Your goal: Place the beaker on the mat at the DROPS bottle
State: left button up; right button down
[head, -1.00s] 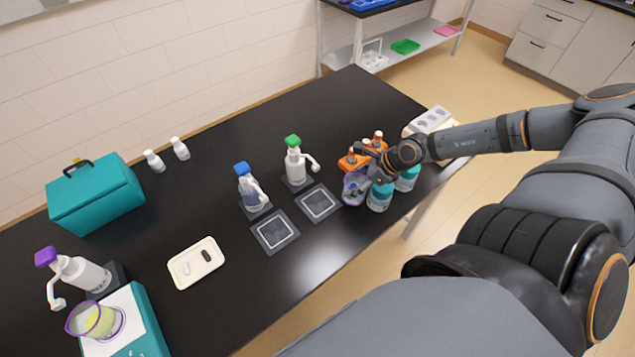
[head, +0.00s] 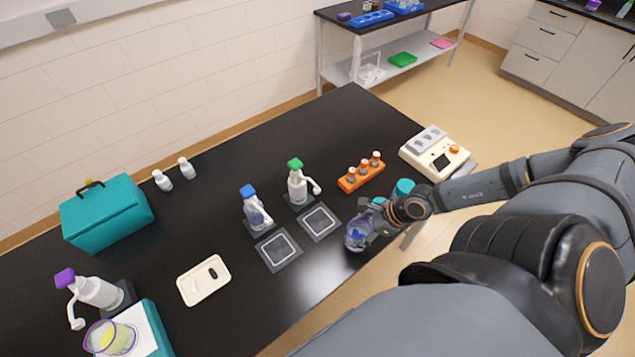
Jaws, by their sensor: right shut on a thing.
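My right gripper (head: 372,232) is shut on a clear beaker (head: 356,238) with a purple rim and a bluish look, near the table's front edge. I cannot tell how high above the table it is. Two dark mats with white square outlines lie to its left: the nearer one (head: 320,222) before a green-capped pump bottle (head: 298,187), the other (head: 278,250) before a blue-capped pump bottle (head: 254,210). A purple-capped pump bottle (head: 97,293) stands at far left. No bottle label is readable, so I cannot tell which is DROPS. My left gripper is out of view.
A second purple-rimmed beaker (head: 110,338) with yellowish liquid stands on a teal and white device at lower left. An orange rack (head: 361,176), teal-lidded jars (head: 405,187) and a cream machine (head: 436,153) are behind my right gripper. A cream tray (head: 203,281) lies front left.

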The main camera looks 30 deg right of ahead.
jog(key=s+a+r+p, duration=0.2)
jog(key=s+a+p, duration=0.1)
jog(key=s+p, duration=0.15)
jog(key=b, duration=2.5)
send_over(319, 221)
jog(key=shift+f+n, duration=0.4)
jog(key=shift+f, duration=0.35)
notch_tip(319, 221, down, 3)
jog(key=shift+a+r+b, duration=0.1)
jog(key=shift+r+b, duration=0.1)
jog(key=shift+b, duration=1.05)
jog(key=shift+r, duration=0.2)
jog(key=shift+f, duration=0.15)
jog(key=shift+c, duration=1.8)
grip_release()
